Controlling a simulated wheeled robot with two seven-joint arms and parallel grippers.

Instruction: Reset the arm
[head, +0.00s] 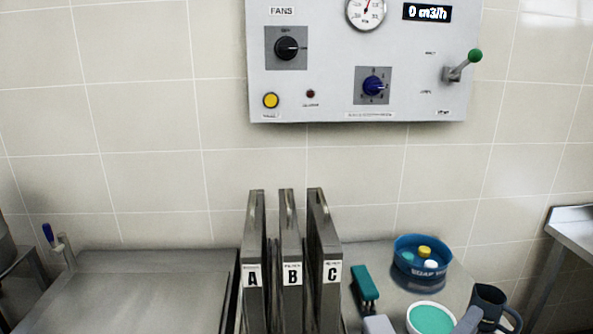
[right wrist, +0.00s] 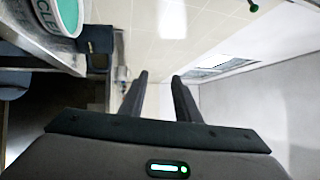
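My right gripper (right wrist: 160,85) shows in the right wrist view with its two dark fingers apart and nothing between them. The fingers point toward the tiled wall and a pale surface. In the head view only grey parts show at the bottom right edge, near a tub with teal contents (head: 432,319); I cannot tell there how the fingers stand. The tub also shows at the upper left of the right wrist view (right wrist: 62,14), apart from the fingers. My left gripper is not in view.
A wall panel (head: 350,85) carries knobs, a gauge and a green-knobbed lever (head: 463,65). Three upright metal plates, A (head: 253,300), B (head: 291,300) and C (head: 329,300), stand mid-counter. A blue soap bowl (head: 420,268) and a dark mug (head: 489,303) stand right. The left counter (head: 140,285) is clear.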

